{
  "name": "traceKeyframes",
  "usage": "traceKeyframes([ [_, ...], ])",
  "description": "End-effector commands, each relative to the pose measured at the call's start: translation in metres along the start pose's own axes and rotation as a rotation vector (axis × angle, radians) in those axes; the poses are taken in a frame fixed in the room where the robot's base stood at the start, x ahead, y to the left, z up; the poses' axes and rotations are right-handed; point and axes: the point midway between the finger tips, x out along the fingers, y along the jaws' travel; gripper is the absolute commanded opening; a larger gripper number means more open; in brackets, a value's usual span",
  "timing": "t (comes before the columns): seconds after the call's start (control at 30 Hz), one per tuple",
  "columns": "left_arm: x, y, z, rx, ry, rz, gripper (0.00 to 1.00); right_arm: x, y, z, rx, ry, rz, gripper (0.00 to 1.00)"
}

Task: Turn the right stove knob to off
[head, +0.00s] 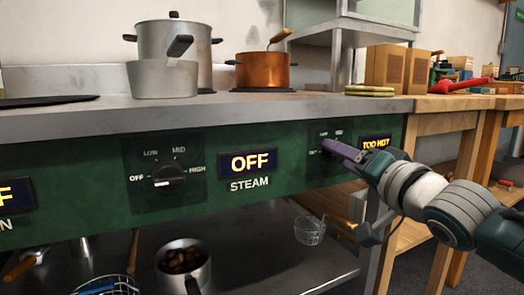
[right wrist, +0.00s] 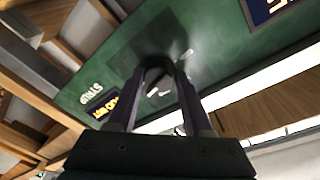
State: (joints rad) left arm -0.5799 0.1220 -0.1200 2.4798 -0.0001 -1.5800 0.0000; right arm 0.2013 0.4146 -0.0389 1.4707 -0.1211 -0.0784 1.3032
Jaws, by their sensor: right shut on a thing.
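The right stove knob (right wrist: 158,84) sits on the green stove front, between my gripper's fingers in the right wrist view. In the head view its dial (head: 326,133) shows at the right of the panel, with the knob mostly hidden by the fingers. The lit display (head: 376,143) beside it reads "TOO HOT". My right gripper (head: 328,147) reaches in from the right and is shut on this knob; its fingers also show in the right wrist view (right wrist: 161,68). My left gripper is not in view.
The middle knob (head: 168,178) has a display reading "OFF" (head: 249,163) above "STEAM". A steel pot (head: 175,45), a grey saucepan (head: 162,80) and a copper pot (head: 262,72) stand on the stovetop.

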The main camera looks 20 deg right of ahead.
Motion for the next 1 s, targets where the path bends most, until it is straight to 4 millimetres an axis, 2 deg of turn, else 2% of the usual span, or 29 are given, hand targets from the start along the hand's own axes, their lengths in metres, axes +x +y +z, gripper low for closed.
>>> traceKeyframes([
  [0.4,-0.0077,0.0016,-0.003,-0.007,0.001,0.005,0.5,0.0002,0.0016,-0.0001,-0.388,0.027,-0.039,0.0],
  [1.0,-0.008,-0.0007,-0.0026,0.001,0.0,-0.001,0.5,0.0006,0.0039,-0.0008,-0.957,0.069,-0.101,0.0],
])
